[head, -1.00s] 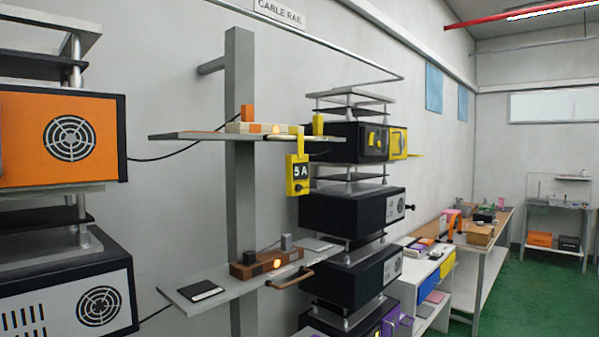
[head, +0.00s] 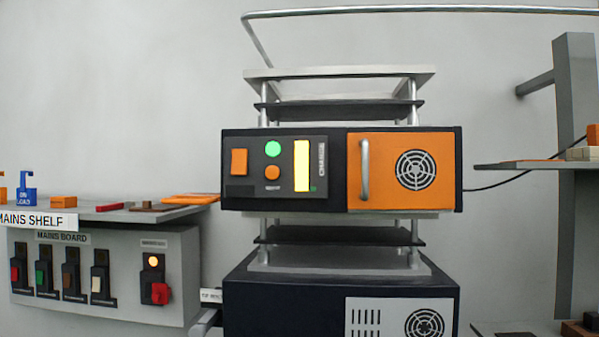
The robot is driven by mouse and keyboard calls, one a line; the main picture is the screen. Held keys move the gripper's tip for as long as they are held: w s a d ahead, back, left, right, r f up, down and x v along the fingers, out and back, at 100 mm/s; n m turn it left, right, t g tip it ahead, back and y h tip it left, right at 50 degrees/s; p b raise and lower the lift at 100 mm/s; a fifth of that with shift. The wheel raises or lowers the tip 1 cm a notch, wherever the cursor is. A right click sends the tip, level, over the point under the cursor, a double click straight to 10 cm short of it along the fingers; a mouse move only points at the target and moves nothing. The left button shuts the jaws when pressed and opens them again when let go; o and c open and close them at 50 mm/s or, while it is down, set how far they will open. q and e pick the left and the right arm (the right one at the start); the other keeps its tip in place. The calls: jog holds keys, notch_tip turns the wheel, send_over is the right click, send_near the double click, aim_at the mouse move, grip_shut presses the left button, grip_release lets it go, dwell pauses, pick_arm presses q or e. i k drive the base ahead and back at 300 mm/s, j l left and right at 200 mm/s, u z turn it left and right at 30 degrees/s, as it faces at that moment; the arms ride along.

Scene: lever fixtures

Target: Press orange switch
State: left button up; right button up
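An orange rectangular switch (head: 239,161) sits at the left of the dark front panel of a black unit (head: 341,199). To its right on the same panel are a round green light or button (head: 273,149), a smaller round orange button (head: 272,172) below it, and a tall yellow bar (head: 302,165). An orange door (head: 390,172) with a vertical grey handle (head: 364,169) and a round vent fills the right half of the unit. Neither gripper shows in the head view. Whether the switch is pressed in or out I cannot tell.
A mains board (head: 100,270) with several coloured levers hangs at left under a grey shelf (head: 110,212) bearing small blocks. Another black unit (head: 300,290) stands below. At right are a grey post (head: 577,160) and a shelf (head: 525,165). No arm shows before the orange switch.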

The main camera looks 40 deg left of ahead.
aim_at(240, 156)
jog(key=u, duration=1.5)
